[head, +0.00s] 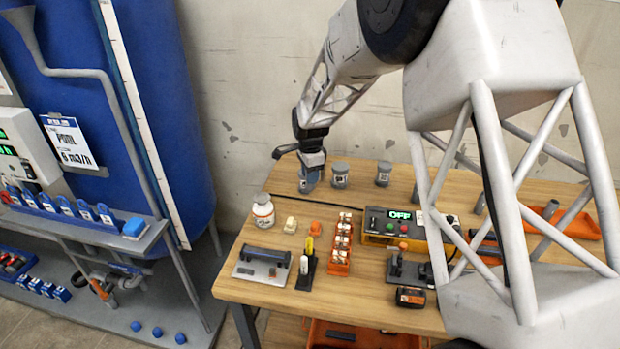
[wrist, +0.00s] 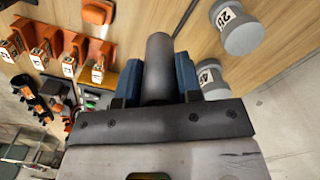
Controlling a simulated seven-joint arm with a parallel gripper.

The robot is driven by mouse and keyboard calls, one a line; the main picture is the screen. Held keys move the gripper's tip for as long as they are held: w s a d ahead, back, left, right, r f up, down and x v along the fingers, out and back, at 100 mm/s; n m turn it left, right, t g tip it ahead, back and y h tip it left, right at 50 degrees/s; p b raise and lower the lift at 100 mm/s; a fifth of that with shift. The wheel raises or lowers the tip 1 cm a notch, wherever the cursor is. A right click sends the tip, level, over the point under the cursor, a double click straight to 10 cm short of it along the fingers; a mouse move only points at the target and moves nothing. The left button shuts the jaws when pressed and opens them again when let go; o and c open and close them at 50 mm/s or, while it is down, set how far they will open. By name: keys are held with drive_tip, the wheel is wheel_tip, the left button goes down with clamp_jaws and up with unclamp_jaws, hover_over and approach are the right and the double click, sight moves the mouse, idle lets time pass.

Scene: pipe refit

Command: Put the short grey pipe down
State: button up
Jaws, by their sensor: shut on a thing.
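The short grey pipe (wrist: 158,65) is in the wrist view, held between the two blue fingers of my gripper (wrist: 158,82). The fingers lie on either side of it, and its free end sticks out beyond them. In the head view my gripper (head: 311,174) is low over the back left part of the wooden table (head: 285,192). The pipe cannot be made out clearly there, and I cannot tell whether it touches the table.
Two grey labelled cylinders (head: 340,175) (head: 384,173) stand to the right of my gripper.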

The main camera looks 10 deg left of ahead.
idle(0.8)
drive_tip(key=w+d+f+m, duration=0.1)
drive_tip(key=w+d+m, duration=0.25)
drive_tip(key=d, duration=1.65)
drive_tip(key=w+d+f+m, duration=0.15)
drive_tip(key=d+m, duration=0.25)
drive_tip(key=d, duration=1.5)
drive_tip(key=s+d+m, duration=0.2)
drive_tip(key=s+d, duration=0.2)
drive_tip(key=d, duration=0.8)
drive_tip(key=s+d+f+m, duration=0.1)
drive_tip(key=s+d+m, duration=0.2)
drive_tip(key=d, duration=0.9)
drive_tip(key=s+d+f+m, duration=0.1)
drive_tip(key=s+d+m, duration=0.2)
drive_tip(key=d, duration=0.9)
drive_tip(key=s, duration=0.3)
drive_tip(key=shift+s+d, duration=0.35)
drive_tip(key=shift+w, duration=0.1)
drive_tip(key=w+d, duration=0.2)
drive_tip(key=w, duration=0.2)
drive_tip(key=w+d+f, duration=0.1)
drive_tip(key=w+d, duration=0.2)
drive_tip(key=w, duration=0.2)
drive_tip(key=w+d, duration=0.3)
drive_tip(key=w, duration=0.1)
drive_tip(key=shift+w+f, duration=0.15)
drive_tip(key=shift+w, duration=0.2)
drive_tip(key=shift+f, duration=0.1)
drive_tip(key=shift+f, duration=1.65)
